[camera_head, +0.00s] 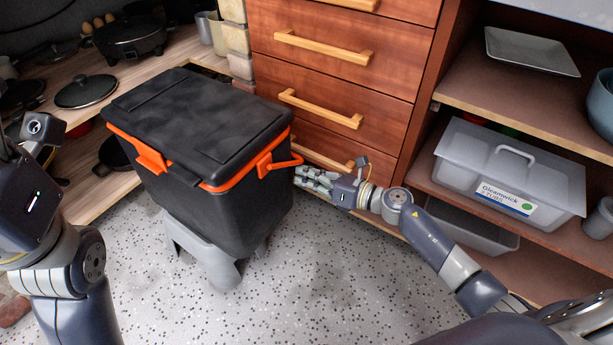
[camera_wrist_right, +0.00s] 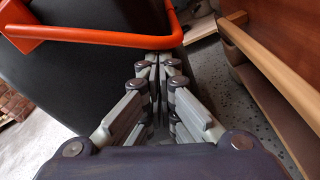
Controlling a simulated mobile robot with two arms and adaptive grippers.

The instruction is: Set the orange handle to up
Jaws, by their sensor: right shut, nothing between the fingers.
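The orange handle (camera_head: 284,164) is a thin bar on the right side of a black cooler (camera_head: 190,190) with a black lid and orange trim. It sticks out sideways from its orange mount, tilted away from the cooler wall. In the right wrist view the handle (camera_wrist_right: 105,37) crosses just beyond the fingertips and bends upward at its right end. My right gripper (camera_head: 301,176) is shut and empty, just below the handle's outer end; I cannot tell whether it touches. My left gripper's body shows at the left edge in the head view, its fingers out of view.
The cooler stands on a grey stool (camera_head: 225,268). Wooden drawers (camera_head: 335,65) with bar handles rise close behind my right gripper. An open shelf (camera_head: 590,230) with a lidded clear box (camera_head: 465,165) is at the right. Speckled floor in front is free.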

